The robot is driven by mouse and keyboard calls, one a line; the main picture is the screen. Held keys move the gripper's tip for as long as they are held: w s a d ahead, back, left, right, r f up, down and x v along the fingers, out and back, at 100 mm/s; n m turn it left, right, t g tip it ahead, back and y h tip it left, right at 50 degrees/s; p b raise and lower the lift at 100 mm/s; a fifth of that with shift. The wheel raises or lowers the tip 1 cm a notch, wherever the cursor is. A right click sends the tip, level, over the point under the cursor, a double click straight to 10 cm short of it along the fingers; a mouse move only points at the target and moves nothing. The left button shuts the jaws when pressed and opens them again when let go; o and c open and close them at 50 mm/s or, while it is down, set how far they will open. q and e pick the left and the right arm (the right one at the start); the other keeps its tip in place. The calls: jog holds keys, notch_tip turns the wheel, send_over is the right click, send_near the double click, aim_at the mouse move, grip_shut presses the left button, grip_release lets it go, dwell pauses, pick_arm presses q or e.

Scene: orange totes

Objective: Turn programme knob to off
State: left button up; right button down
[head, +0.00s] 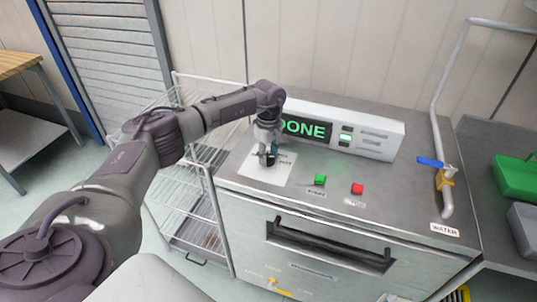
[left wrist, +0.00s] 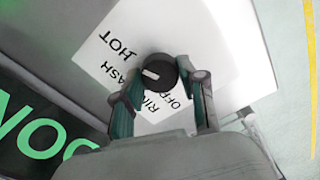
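The programme knob (left wrist: 158,72) is a round black dial with a white pointer mark. It sits on a white label plate (head: 265,166) on top of the steel machine. In the left wrist view its pointer faces left, towards the partly covered word ending in ASH; the OFF label (left wrist: 174,97) is below the knob. My left gripper (head: 267,158) reaches down over the plate. In the left wrist view its fingers (left wrist: 160,82) stand on both sides of the knob and appear to touch it. My right gripper is not in view.
A lit DONE display (head: 306,128) stands behind the knob. A green button (head: 320,180) and a red button (head: 357,188) are to the right. A water tap with a blue lever (head: 430,162) is further right. A wire rack (head: 190,210) stands left of the machine.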

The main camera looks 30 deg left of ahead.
pick_arm(q)
jog(key=c, duration=0.5)
jog(key=shift+o, duration=0.2)
